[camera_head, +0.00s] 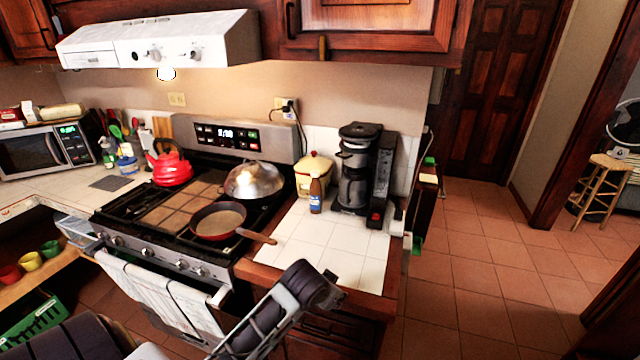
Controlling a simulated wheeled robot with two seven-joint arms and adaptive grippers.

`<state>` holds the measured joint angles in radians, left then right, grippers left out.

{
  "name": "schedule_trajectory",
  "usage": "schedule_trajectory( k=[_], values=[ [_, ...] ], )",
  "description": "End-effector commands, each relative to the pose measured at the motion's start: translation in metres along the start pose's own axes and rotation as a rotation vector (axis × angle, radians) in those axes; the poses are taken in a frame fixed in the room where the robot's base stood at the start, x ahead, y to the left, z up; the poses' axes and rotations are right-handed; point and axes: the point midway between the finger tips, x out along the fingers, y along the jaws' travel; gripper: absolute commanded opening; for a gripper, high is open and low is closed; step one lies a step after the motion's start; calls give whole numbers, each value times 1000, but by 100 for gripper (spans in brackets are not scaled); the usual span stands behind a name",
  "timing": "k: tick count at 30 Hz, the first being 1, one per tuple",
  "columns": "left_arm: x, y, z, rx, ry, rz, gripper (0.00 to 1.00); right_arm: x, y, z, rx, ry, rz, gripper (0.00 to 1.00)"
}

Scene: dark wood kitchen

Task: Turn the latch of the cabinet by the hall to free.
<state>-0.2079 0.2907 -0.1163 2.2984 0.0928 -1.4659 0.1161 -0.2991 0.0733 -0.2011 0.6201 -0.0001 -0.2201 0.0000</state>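The upper wooden cabinet (385,43) on the right, nearest the hall, has its door shut. A small brass-coloured latch piece (322,47) stands upright at the door's lower edge. It is too small to tell its exact setting. A dark handle (290,18) is on the left side of the door. My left gripper (312,285) is in front of the counter, low in the head view and well below the latch, touching nothing that I can see. The angle hides whether its fingers are apart. My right gripper is out of view.
Open tiled floor (480,290) lies to the right.

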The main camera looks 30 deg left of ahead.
Motion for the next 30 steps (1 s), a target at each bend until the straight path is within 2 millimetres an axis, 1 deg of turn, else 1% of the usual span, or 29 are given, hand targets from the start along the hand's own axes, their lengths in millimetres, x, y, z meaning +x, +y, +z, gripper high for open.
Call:
schedule_trajectory(
  k=[1, 3, 12, 20, 26, 30],
  values=[
    [-7, -6, -17, 1, 28, -10, 37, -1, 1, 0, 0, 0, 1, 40],
    [-15, -13, -36, -2, 61, -20, 37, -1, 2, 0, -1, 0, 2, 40],
    [-49, -44, -114, -16, 197, -64, 37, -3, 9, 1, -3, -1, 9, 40],
    [-81, -73, -177, -36, 309, -103, 37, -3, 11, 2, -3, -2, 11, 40],
    [-112, -97, -223, -56, 395, -133, 37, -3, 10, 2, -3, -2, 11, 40],
    [-136, -114, -254, -74, 457, -152, 37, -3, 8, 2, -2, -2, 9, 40]
  ],
)
